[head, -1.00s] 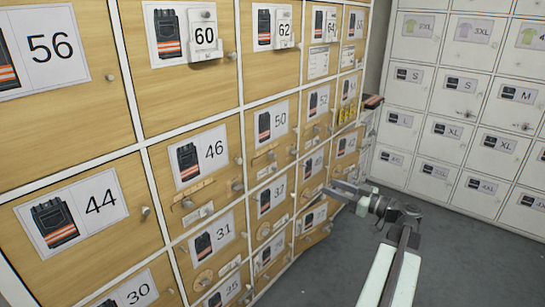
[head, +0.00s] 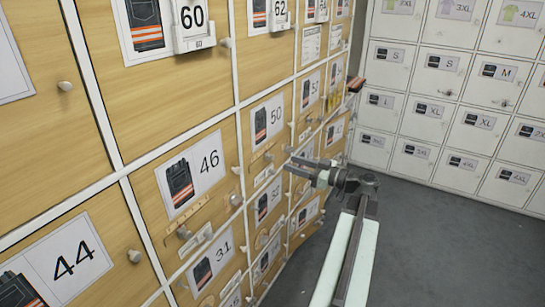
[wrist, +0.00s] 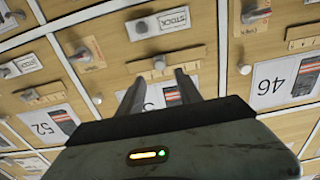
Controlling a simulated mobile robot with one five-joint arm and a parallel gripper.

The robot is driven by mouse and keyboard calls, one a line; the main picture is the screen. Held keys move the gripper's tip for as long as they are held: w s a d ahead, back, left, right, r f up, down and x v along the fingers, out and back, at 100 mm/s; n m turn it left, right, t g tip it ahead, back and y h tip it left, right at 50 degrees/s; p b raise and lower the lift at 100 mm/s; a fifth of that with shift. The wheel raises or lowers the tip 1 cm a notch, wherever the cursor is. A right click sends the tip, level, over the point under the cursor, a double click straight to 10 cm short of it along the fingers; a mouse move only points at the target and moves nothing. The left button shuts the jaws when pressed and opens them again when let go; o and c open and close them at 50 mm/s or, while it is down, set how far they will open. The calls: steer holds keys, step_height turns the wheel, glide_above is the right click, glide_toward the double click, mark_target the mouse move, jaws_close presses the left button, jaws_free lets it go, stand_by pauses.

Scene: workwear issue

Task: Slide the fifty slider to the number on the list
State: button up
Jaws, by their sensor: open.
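The door marked 50 (head: 268,122) is in the wooden locker wall, with a picture of dark trousers on its label. Below the label is a narrow tan slider strip (head: 261,153) with a small knob. In the wrist view, where labels appear upside down, the slider's knob (wrist: 159,63) shows just beyond the fingertips. My gripper (head: 300,168) is open and empty, in front of the doors to the right of 50. In the wrist view its two fingers (wrist: 159,84) stand apart over the 50 label, partly hiding it. Contact with the slider cannot be told.
A small printed sheet (head: 311,44) hangs on a door at the upper right; its text is unreadable. The 46 door (head: 208,160) has its own slider strip (head: 198,207). White lockers (head: 430,110) stand at the right. Grey floor (head: 430,240) is open there.

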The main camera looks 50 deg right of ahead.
mark_target(273, 158)
steer(key=x, duration=0.7)
steer(key=shift+w, duration=0.2)
jaws_close()
steer(key=shift+a, duration=0.1)
stand_by(1.0)
